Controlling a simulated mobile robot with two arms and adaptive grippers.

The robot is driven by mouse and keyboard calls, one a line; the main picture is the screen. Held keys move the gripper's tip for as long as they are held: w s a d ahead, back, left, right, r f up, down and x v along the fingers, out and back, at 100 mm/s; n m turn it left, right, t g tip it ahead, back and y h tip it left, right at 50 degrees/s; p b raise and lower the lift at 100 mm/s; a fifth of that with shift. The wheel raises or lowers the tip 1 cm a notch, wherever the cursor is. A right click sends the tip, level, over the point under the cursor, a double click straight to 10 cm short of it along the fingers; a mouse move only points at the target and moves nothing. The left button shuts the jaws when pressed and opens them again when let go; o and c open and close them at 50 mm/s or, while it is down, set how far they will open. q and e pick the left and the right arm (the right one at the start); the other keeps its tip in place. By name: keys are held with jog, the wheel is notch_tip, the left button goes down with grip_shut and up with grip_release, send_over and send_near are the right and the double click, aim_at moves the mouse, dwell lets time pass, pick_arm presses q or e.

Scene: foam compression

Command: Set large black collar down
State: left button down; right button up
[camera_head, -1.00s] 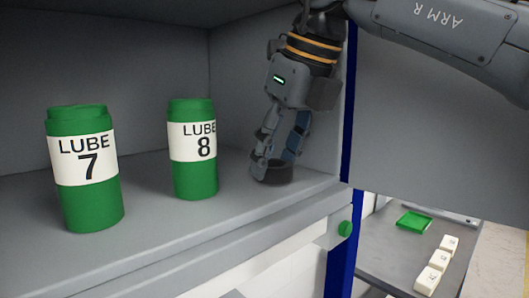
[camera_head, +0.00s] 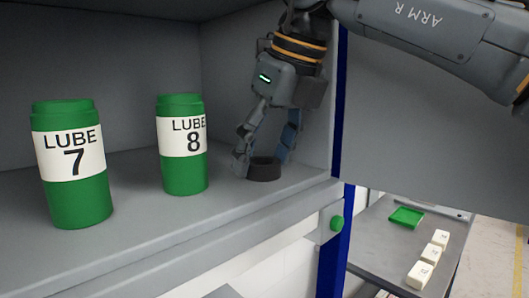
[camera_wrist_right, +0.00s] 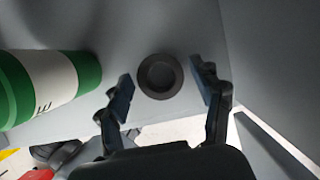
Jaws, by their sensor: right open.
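The large black collar (camera_head: 265,170) stands on the grey shelf (camera_head: 215,212) near its right end, to the right of the LUBE 8 bottle. In the right wrist view the collar (camera_wrist_right: 160,76) shows as a dark ring from above, between the two fingers and apart from both. My right gripper (camera_head: 264,158) is open around the collar, pointing down, with one finger to each side. It also shows in the right wrist view (camera_wrist_right: 160,88). My left gripper is not in view.
A green LUBE 8 bottle (camera_head: 185,175) stands left of the collar, and a green LUBE 7 bottle (camera_head: 78,200) further left. A side wall closes the shelf at right. Below right, a grey table (camera_head: 385,245) bears a green tray (camera_head: 406,216) and white blocks (camera_head: 428,252).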

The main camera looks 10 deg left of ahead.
jog(key=v, duration=0.7)
jog(key=shift+r, duration=0.4)
